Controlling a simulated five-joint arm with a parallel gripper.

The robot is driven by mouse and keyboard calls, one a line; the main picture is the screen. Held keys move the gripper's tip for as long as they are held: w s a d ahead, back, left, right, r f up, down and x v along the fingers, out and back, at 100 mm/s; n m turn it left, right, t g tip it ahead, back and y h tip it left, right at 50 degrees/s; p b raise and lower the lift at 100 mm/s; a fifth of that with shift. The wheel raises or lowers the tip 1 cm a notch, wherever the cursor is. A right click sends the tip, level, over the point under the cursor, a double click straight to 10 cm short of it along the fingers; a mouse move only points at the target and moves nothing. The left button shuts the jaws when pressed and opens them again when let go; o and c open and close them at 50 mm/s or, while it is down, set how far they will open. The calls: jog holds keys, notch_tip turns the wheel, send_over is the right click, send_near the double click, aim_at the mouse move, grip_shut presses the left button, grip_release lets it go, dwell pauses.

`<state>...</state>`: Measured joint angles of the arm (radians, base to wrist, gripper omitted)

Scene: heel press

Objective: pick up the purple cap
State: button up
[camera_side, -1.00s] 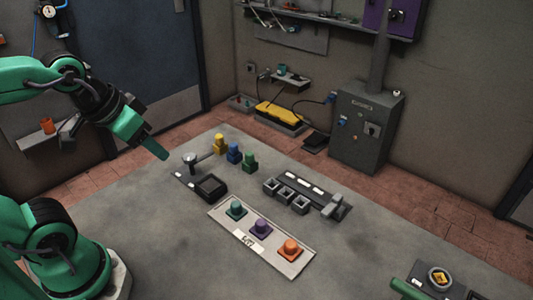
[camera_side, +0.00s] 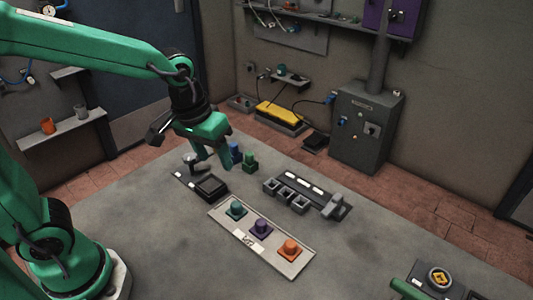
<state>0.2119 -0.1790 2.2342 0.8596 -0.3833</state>
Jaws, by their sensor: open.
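The purple cap (camera_side: 261,227) sits on a pale strip (camera_side: 288,266) on the grey table, between a teal cap (camera_side: 235,208) on its left and an orange cap (camera_side: 290,247) on its right. My gripper (camera_side: 213,164) is open and empty, pointing down over the back left of the table. It is above and left of the purple cap, well apart from it.
A rack with several grey cups (camera_side: 285,193) is at the back right.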

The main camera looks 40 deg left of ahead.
aim_at(261, 222)
jog(key=w+d+f+g, duration=0.1)
jog(key=d+f, duration=0.2)
jog(key=w+d+f+n, duration=0.1)
jog(key=w+d+f, duration=0.1)
jog(key=f, duration=0.2)
jog(key=w+d+f+g, duration=0.1)
jog(key=w+d+f, duration=0.1)
jog(key=d+f, duration=0.1)
jog(key=shift+d+f+n+g+y, duration=0.3)
jog(key=shift+f, duration=1.4)
jog(key=shift+f, duration=2.6)
jog(key=c, duration=1.1)
jog(key=shift+o, duration=0.2)
jog(key=shift+r, duration=0.15)
